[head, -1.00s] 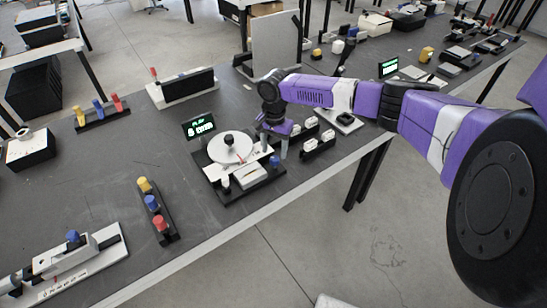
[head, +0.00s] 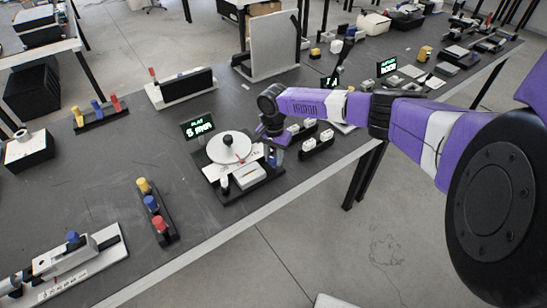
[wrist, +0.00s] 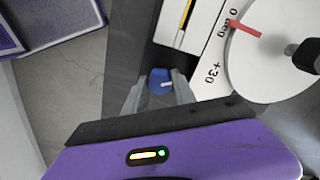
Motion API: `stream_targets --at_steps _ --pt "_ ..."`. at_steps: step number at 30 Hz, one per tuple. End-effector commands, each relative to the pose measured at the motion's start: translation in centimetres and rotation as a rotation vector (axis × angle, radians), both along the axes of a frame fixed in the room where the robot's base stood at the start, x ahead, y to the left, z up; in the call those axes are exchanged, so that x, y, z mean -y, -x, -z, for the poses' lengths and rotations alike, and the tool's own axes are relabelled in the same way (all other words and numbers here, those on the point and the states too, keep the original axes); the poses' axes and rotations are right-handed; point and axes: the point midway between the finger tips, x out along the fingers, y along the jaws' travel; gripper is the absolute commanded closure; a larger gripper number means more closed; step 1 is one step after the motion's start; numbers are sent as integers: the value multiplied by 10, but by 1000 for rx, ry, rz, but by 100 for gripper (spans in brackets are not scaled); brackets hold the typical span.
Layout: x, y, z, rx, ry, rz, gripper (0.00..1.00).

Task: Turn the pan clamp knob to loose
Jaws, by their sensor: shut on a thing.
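The blue clamp knob (wrist: 160,75), with a small white mark on top, sits on the dark base of a device with a white round disc (wrist: 275,50). In the wrist view, my gripper (wrist: 158,84) has its two grey fingers on either side of the knob and is shut on it. In the head view, my gripper (head: 272,148) is low at the right edge of the device, and the white disc (head: 229,148) with its black central knob stands beside it. The knob is mostly hidden there. A red pointer (wrist: 245,29) lies by the zero of the printed scale.
A small lit display (head: 198,127) stands behind the device. A black block with white rockers (head: 318,141) is close on the right. A rail of coloured buttons (head: 152,203) stands to the left. The table's front edge is near.

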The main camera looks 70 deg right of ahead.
Motion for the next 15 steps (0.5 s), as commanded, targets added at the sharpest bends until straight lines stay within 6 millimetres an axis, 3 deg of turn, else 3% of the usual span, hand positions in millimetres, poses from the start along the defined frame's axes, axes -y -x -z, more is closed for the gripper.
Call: stream_targets --at_steps 8,15 --pt "0 0 0 -1 0 -32 100" --pt "0 0 -1 -1 0 -160 100"
